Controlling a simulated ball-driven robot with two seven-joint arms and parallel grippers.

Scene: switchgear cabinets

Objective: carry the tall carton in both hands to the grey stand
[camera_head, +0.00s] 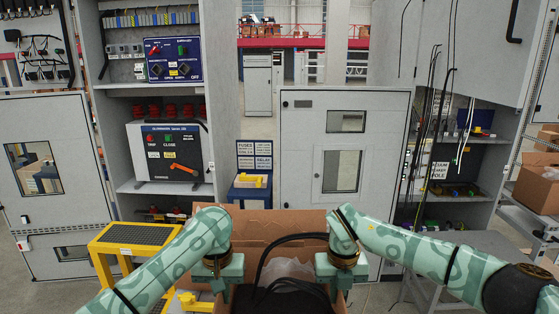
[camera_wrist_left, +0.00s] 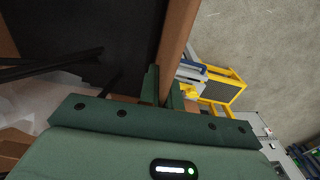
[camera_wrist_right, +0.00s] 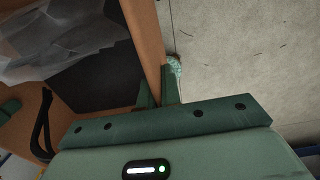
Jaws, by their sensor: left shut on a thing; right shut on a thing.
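The tall carton (camera_head: 270,228) is brown and open-topped, low in the middle of the head view. Dark cables, clear plastic wrap and dark material show inside; its lower part is out of view. My left gripper (camera_head: 222,284) is shut on its left wall, which also shows in the left wrist view (camera_wrist_left: 178,32). My right gripper (camera_head: 338,280) is shut on its right wall, which also shows in the right wrist view (camera_wrist_right: 143,38). A grey stand (camera_head: 488,243) with a flat top is at the right of the head view, partly hidden behind my right arm.
A yellow step (camera_head: 138,234) with a dark top stands at the left, near my left arm. Grey switchgear cabinets (camera_head: 300,165) line the back. A shelf with a brown box (camera_head: 537,188) is at the far right. Bare floor shows in the right wrist view.

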